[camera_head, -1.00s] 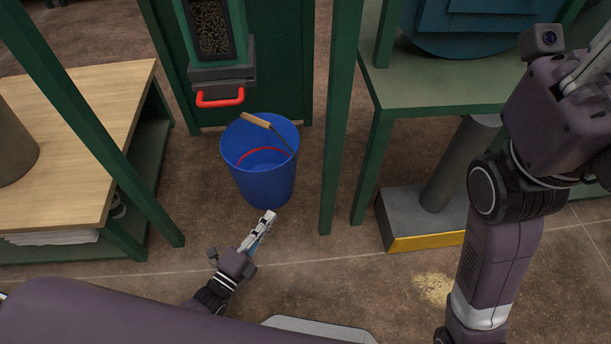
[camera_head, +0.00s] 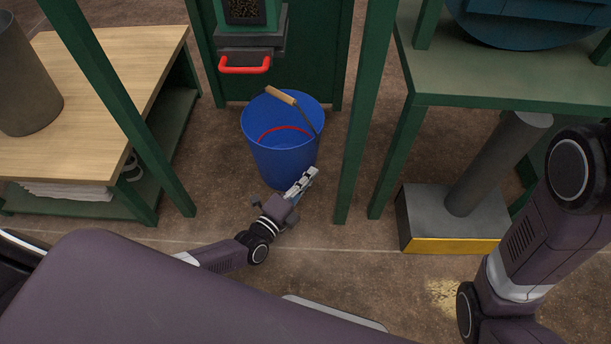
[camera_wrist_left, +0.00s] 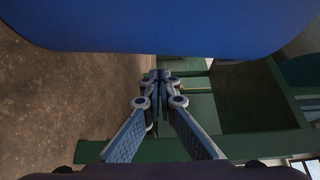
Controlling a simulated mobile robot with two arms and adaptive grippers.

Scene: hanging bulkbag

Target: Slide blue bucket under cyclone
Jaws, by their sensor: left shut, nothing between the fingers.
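The blue bucket (camera_head: 283,150) stands upright on the brown floor, with a wooden-gripped wire handle and a red ring showing inside. The cyclone outlet (camera_head: 248,40), a dark green and grey unit with a red handle (camera_head: 245,66), is just behind and to the left of the bucket. My left gripper (camera_head: 311,174) is shut and empty, low at the near right side of the bucket; I cannot tell if it touches. In the left wrist view the bucket (camera_wrist_left: 170,25) fills the top, beside the shut fingers (camera_wrist_left: 160,80). My right gripper is out of view.
A green post (camera_head: 362,130) stands close to the right of the bucket and another green post (camera_head: 115,100) to its left. A wooden-topped bench (camera_head: 110,75) is at left. A grey pedestal with a yellow edge (camera_head: 455,245) is at right. Floor in front is clear.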

